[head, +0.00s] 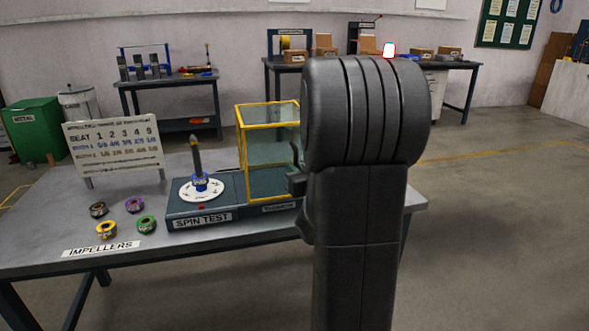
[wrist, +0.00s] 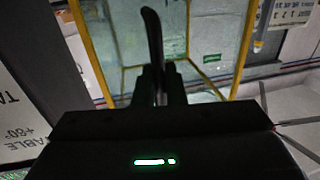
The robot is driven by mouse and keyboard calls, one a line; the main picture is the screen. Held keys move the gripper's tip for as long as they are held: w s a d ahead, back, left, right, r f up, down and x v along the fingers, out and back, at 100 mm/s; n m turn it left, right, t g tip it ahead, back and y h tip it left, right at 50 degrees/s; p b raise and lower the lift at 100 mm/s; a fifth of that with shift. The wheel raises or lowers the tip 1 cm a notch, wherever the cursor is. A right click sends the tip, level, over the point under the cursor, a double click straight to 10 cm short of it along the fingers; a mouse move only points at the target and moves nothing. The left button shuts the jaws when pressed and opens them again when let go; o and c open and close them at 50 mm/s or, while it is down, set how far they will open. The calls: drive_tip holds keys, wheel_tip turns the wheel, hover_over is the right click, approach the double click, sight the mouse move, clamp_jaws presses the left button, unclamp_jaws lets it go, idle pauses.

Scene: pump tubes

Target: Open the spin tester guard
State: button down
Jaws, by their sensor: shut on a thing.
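The spin tester (head: 236,196) is a dark base on the table, labelled SPIN TEST. Its guard (head: 241,146) is a clear box with a yellow frame, standing over the right part of the base. Left of the guard, a white disc (head: 188,196) with a blue hub and an upright spindle (head: 196,158) is uncovered. In the wrist view, my gripper (wrist: 160,84) is shut on a dark upright handle (wrist: 152,38), with the yellow guard frame (wrist: 92,52) behind it. In the head view, my arm hides the grip and part of the guard's right side.
Several coloured impellers (head: 106,230) lie at the table's left front by an IMPELLERS label (head: 101,249). A seat chart (head: 113,145) stands behind them. A green metal bin (head: 36,127) and back benches (head: 170,82) stand beyond. The floor right of the table is open.

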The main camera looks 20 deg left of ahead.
drive_tip(key=c, duration=1.6)
unclamp_jaws()
drive_tip(key=shift+s, duration=0.1)
drive_tip(key=shift+p+v, duration=1)
drive_tip(key=shift+v, duration=5.85)
